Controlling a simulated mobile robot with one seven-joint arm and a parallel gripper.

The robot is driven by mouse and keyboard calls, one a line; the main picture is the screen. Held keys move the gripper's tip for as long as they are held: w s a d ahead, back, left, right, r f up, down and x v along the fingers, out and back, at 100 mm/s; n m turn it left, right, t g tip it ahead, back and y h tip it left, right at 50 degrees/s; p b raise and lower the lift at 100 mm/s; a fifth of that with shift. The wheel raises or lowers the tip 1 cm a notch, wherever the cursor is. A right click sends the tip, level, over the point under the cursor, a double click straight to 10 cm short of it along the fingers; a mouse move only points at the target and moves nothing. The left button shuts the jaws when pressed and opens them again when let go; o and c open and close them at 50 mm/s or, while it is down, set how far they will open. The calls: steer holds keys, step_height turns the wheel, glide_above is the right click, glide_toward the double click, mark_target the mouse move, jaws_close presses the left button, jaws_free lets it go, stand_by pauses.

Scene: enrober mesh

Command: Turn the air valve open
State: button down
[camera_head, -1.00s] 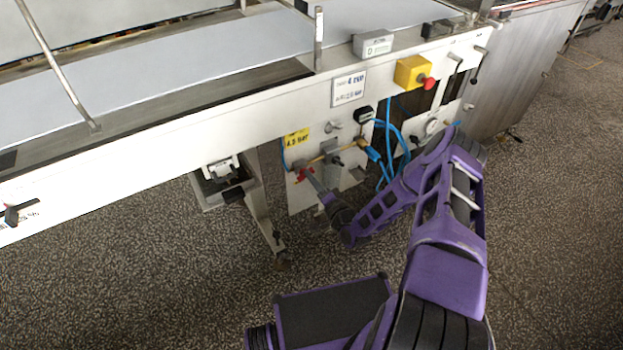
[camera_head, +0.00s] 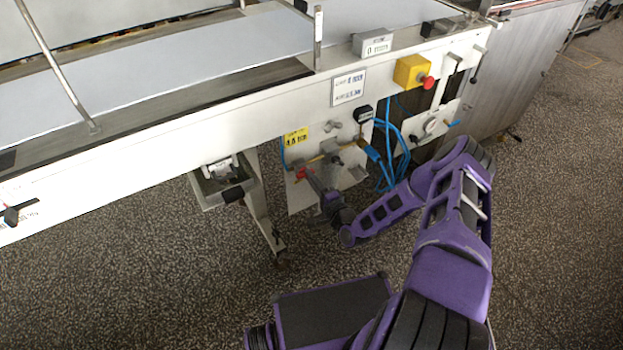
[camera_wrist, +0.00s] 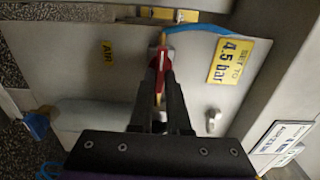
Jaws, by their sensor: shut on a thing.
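In the head view the red handle (camera_head: 301,174) is on the panel below the conveyor frame, left of the brass fittings. My gripper (camera_wrist: 159,72) is shut on the handle, and its dark fingers hide part of it. In the head view my gripper (camera_head: 309,178) reaches the handle from the lower right. A blue hose (camera_wrist: 198,31) runs from behind the valve area to the right in the wrist view.
A yellow "4.5 bar" label (camera_wrist: 233,61) is right of the valve. Speckled floor (camera_head: 130,270) is open in front.

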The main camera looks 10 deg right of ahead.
steer(key=shift+s, duration=0.1)
steer(key=c, duration=0.9)
jaws_free()
steer(key=p+v, duration=0.1)
steer(key=v, duration=1.6)
steer(key=shift+s, duration=0.15)
